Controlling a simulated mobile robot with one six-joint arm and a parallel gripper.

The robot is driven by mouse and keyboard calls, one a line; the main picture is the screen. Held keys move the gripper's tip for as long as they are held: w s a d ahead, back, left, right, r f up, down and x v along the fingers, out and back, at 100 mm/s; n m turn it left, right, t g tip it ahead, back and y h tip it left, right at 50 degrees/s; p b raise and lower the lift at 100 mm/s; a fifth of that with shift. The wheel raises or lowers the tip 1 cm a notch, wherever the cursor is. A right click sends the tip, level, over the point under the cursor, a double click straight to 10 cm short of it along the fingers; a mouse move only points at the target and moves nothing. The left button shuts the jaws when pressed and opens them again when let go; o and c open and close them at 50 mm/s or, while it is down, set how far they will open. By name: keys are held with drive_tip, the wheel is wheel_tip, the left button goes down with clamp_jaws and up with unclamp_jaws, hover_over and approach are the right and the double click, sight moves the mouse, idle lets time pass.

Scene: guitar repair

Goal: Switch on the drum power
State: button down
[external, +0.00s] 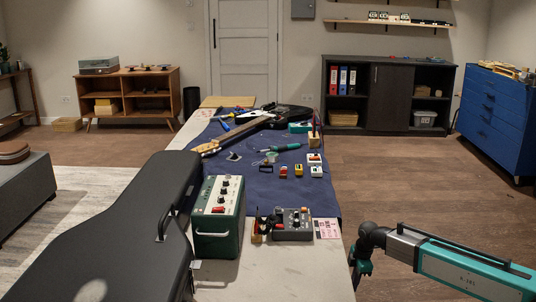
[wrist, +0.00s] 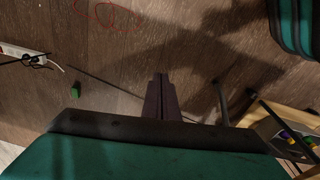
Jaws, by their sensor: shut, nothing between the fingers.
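A grey box with knobs and small coloured buttons (external: 293,224), which looks like the drum machine, sits at the near right part of the workbench. Its power switch is too small to make out. My gripper (external: 361,270) hangs low beyond the bench's right edge, to the right of and apart from the box. In the wrist view my gripper (wrist: 161,98) is shut and empty, above the brown floor.
A green box with knobs (external: 218,218) and a black guitar case (external: 120,240) stand left of the grey box. Small pedals and a guitar (external: 255,122) lie farther back. In the wrist view a white power strip (wrist: 22,52) and red cable (wrist: 108,18) lie on the floor.

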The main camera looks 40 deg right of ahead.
drive_tip(key=w+d+r+n+t+h+p, duration=0.1)
drive_tip(key=w+d+r+p, duration=0.2)
drive_tip(key=r, duration=0.5)
drive_tip(key=w+d+r+n+t+h+p, duration=0.15)
drive_tip(key=w+d+r+p, duration=0.25)
drive_tip(key=r, duration=0.5)
drive_tip(key=w+d+r+n+t+h+p, duration=0.1)
drive_tip(key=w+d+r+n+p, duration=0.15)
drive_tip(key=r, duration=0.55)
wheel_tip(320, 180, up, 27)
drive_tip(key=n+g+y+p, duration=0.35)
drive_tip(key=n+p, duration=0.75)
drive_tip(key=p, duration=0.6)
hover_over(277, 224)
drive_tip(key=s+d, duration=0.2)
drive_tip(key=shift+a+y, duration=0.1)
drive_tip(key=shift+y, duration=0.2)
drive_tip(key=shift+w+a+f+p, duration=0.25)
drive_tip(key=shift+f+p, duration=0.35)
drive_tip(key=shift+f, duration=1.7)
drive_tip(key=shift+w+a+f+p, duration=0.25)
drive_tip(key=shift+f+p, duration=0.4)
drive_tip(key=shift+f, duration=1.6)
drive_tip(key=shift+w+a+f+p, duration=0.25)
drive_tip(key=shift+f+p, duration=0.35)
drive_tip(key=shift+f, duration=1.7)
